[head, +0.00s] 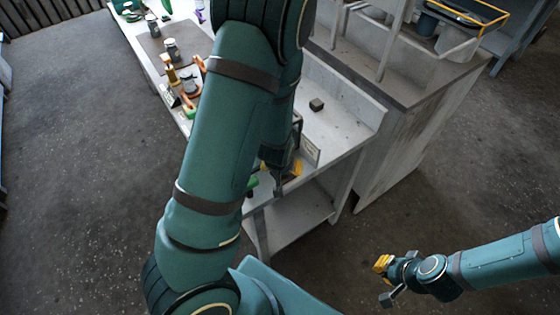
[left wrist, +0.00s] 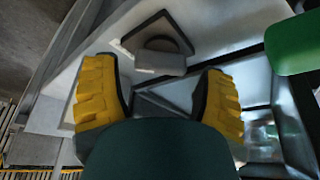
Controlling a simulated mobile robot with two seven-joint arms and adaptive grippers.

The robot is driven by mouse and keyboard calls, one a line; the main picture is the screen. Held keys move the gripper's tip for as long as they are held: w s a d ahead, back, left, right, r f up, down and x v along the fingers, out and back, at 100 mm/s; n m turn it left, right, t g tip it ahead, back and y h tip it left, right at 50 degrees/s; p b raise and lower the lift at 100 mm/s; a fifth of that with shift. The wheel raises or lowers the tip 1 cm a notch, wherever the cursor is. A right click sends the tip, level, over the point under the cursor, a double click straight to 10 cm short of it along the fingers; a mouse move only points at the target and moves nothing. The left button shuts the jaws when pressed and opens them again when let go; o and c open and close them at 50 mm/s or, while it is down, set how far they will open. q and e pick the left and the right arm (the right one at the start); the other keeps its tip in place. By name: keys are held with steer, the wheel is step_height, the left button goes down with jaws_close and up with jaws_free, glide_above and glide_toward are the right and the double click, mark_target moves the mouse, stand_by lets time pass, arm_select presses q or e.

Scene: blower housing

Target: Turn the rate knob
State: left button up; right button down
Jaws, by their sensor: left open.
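My left gripper (head: 281,169) is low at the near end of the white bench (head: 340,127), partly hidden behind my left arm. In the left wrist view its two yellow fingertips (left wrist: 158,98) are wide apart with nothing gripped. Beyond them is a grey block-like part with a rounded dark piece (left wrist: 160,52) against a pale surface. I cannot tell whether it is the rate knob; no knob is clearly seen in the head view. My right gripper (head: 384,281) is over the floor, away from the bench, with its fingers apart and empty.
Bottles and tools crowd the bench's far left part. A green object (left wrist: 293,45) is close at right in the left wrist view. A grey cabinet (head: 405,135) stands to the right.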

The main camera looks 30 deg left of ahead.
arm_select(q)
steer(key=v, duration=1)
steer(key=shift+s, duration=0.2)
steer(key=shift+r, duration=0.15)
steer(key=s+d+f+m+g+h, duration=0.1)
steer(key=s+d+f+h, duration=0.1)
steer(key=d+f, duration=0.5)
steer(key=s+d+f+m+g+h, duration=0.1)
steer(key=s+d+f+h, duration=0.2)
steer(key=d+f, duration=0.5)
steer(key=shift+d+f+m, duration=0.15)
steer(key=shift+f+m, duration=0.15)
steer(key=shift+f, duration=0.4)
steer(key=shift+s+d, duration=0.1)
steer(key=shift+d, duration=0.2)
steer(key=shift+c, duration=0.3)
